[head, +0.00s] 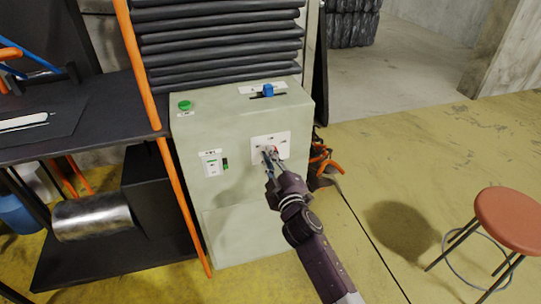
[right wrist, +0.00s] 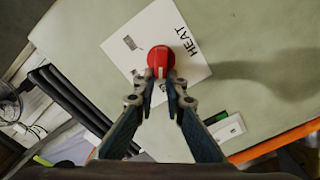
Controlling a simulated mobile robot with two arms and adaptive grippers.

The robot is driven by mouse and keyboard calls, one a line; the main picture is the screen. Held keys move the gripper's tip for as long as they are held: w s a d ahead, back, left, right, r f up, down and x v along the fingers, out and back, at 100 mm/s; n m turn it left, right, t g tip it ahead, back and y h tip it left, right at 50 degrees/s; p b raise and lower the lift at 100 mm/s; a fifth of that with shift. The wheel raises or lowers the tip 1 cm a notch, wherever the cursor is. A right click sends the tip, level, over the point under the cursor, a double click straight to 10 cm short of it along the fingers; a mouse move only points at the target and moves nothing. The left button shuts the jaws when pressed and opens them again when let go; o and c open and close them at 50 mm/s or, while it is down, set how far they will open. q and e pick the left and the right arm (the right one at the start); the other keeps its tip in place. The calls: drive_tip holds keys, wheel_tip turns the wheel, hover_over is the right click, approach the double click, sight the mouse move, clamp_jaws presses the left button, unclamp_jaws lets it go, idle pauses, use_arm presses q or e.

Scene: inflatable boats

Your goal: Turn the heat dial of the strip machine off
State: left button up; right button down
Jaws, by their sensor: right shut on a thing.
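The strip machine (head: 230,195) is a pale green cabinet at the centre of the head view. Its heat dial (right wrist: 160,58) is a red knob on a white plate (right wrist: 195,68) marked HEAT in the right wrist view. My right gripper (head: 269,152) reaches the front of the machine and mostly hides the dial in the head view. In the right wrist view its fingertips (right wrist: 160,77) are closed on the near part of the red knob. My left gripper does not show in either view.
A green button (head: 184,105) and a blue lever (head: 268,90) are on the machine's top. A small switch panel (head: 213,163) is left of the dial. A dark workbench (head: 90,115) stands left, a red stool (head: 510,218) right. The floor between machine and stool is clear.

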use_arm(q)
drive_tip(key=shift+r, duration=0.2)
use_arm(e)
drive_tip(key=shift+n, duration=0.6)
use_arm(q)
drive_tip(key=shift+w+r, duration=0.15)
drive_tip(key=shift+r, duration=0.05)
use_arm(e)
drive_tip(key=c, duration=2)
unclamp_jaws()
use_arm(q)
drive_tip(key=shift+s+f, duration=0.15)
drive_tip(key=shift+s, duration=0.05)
use_arm(e)
drive_tip(key=shift+a+f, duration=0.1)
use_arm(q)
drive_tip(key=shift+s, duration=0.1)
use_arm(e)
drive_tip(key=v, duration=1.2)
